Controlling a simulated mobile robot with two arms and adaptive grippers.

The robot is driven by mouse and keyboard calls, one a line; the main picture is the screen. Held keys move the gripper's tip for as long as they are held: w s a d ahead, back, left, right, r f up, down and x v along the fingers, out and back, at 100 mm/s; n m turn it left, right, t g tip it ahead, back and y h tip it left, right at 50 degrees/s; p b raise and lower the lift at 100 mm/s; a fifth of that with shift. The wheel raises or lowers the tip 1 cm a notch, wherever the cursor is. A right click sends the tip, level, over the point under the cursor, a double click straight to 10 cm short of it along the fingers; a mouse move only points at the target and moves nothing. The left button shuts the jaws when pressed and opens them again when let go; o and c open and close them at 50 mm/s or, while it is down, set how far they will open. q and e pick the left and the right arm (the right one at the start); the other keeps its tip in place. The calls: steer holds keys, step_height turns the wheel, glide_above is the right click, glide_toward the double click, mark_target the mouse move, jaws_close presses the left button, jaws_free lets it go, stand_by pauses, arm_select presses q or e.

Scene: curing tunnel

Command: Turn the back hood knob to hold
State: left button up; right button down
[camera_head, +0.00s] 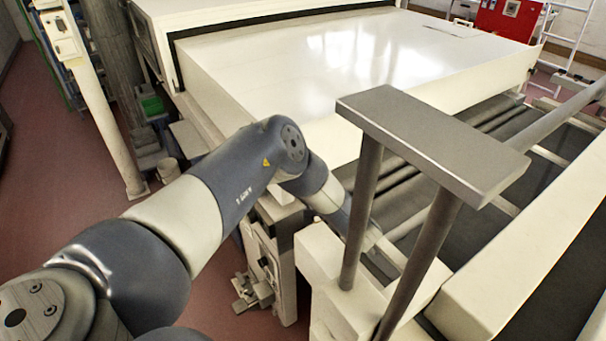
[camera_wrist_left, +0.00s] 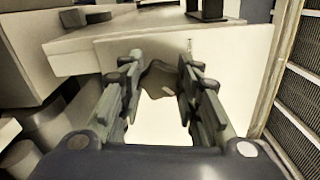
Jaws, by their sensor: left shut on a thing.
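A dark, rounded knob (camera_wrist_left: 157,82) with a small pale mark on it sits against a white panel (camera_wrist_left: 232,52) in the left wrist view. My left gripper (camera_wrist_left: 158,66) has one finger on each side of the knob and is shut on it. In the head view my left arm reaches in from the left to the side of the machine. Its gripper and the knob are hidden there. I cannot read a hold mark or tell which setting the knob points to. My right gripper is in neither view.
A grey flat bar (camera_head: 432,140) on two posts stands in front of the arm's end. Behind is a large white hood (camera_head: 330,65). A roller conveyor (camera_head: 510,125) runs to the right. A small box with fittings (camera_head: 270,262) is below my arm. Red floor (camera_head: 50,170) is open at left.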

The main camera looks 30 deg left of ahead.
arm_select(q)
steer(key=shift+w+r, duration=0.1)
steer(key=o, duration=1.1)
steer(key=v, duration=0.7)
steer(key=shift+d, duration=0.3)
steer(key=shift+a, duration=0.1)
